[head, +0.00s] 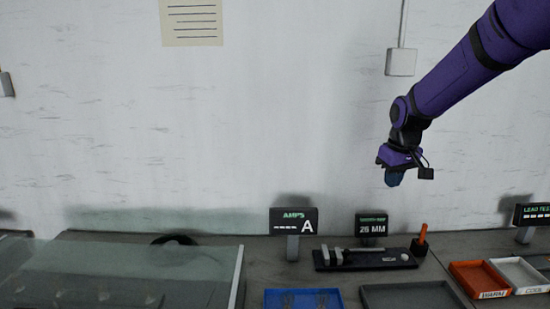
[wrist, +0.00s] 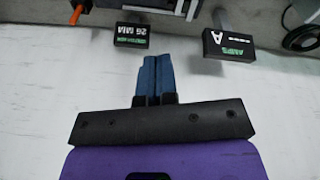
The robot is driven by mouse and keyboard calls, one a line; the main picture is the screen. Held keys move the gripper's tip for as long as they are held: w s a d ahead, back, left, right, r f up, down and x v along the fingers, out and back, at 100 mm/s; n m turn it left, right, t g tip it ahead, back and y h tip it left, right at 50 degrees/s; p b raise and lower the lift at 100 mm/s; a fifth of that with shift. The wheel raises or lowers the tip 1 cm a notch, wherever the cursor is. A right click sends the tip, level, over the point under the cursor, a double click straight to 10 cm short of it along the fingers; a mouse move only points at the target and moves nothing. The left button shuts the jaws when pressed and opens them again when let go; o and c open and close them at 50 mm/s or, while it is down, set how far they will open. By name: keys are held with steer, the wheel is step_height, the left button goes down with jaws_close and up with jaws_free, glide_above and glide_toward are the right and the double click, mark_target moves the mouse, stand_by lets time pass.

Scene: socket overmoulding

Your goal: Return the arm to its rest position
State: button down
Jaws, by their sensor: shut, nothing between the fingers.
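My gripper (head: 394,179) hangs at the end of my purple arm in the head view, in front of the white wall and above the bench. Its blue fingers point down. In the wrist view the two blue fingers of my gripper (wrist: 158,75) lie side by side, shut, with nothing visible between them. The gripper touches nothing.
Below stand a display reading "A" (head: 293,221), a display reading "26 MM" (head: 371,226) and a black fixture (head: 365,259) with an orange-handled tool (head: 421,240). A blue tray (head: 303,299), a grey tray (head: 412,296), an orange bin (head: 478,279) and a white bin (head: 518,273) sit nearby. A glass-topped case (head: 120,262) is at left.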

steer(key=s+r+m+t, duration=0.1)
steer(key=s+r, duration=0.4)
steer(key=s, duration=0.4)
steer(key=s+r+m+t, duration=0.1)
steer(key=s+r, duration=0.4)
steer(key=s, duration=0.4)
steer(key=s+m+t, duration=0.1)
steer(key=s, duration=1.4)
steer(key=shift+s+f+m, duration=0.15)
steer(key=shift+s+m, duration=0.1)
steer(key=shift+m, duration=0.05)
steer(key=shift+d, duration=0.1)
